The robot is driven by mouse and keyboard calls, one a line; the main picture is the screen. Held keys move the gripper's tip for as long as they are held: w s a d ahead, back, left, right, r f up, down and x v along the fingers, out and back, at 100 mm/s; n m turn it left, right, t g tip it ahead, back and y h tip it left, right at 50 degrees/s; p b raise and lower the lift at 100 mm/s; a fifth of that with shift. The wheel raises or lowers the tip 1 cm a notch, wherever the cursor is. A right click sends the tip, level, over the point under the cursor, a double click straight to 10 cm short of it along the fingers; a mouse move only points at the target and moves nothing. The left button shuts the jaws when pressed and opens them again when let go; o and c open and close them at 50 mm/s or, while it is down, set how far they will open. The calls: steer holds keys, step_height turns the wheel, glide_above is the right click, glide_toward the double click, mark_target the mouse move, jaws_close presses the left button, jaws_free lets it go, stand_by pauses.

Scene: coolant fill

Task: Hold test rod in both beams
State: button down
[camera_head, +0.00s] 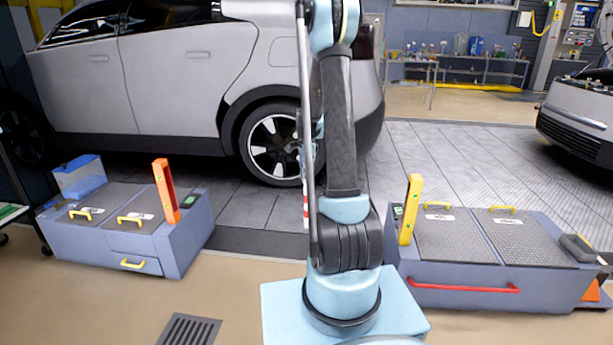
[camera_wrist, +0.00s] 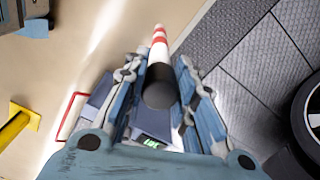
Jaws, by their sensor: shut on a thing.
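The test rod (camera_wrist: 158,60) has red and white bands and a black end (camera_wrist: 160,88). In the wrist view my gripper (camera_wrist: 160,80) is shut on the rod's black part, with a finger on each side. In the head view the banded part of the rod (camera_head: 305,207) points down in the gap between the two floor boxes, partly hidden by my arm. My gripper is mostly hidden behind the arm there. An orange post (camera_head: 166,191) stands on the left box and a yellow post (camera_head: 410,209) on the right box. No beam line is visible.
The left grey-blue box (camera_head: 190,240) and the right one (camera_head: 440,272), with a red handle (camera_head: 465,288), flank my arm. A silver car (camera_head: 170,75) with a wheel (camera_head: 272,145) stands behind. A floor grate (camera_head: 188,330) lies front left.

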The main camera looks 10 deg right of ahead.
steer(key=shift+s+a, duration=1.25)
steer(key=shift+s, duration=2.4)
steer(key=shift+r, duration=6)
steer(key=w+d, duration=0.3)
steer(key=w, duration=0.8)
steer(key=shift+d, duration=0.35)
steer(key=shift+w, duration=0.2)
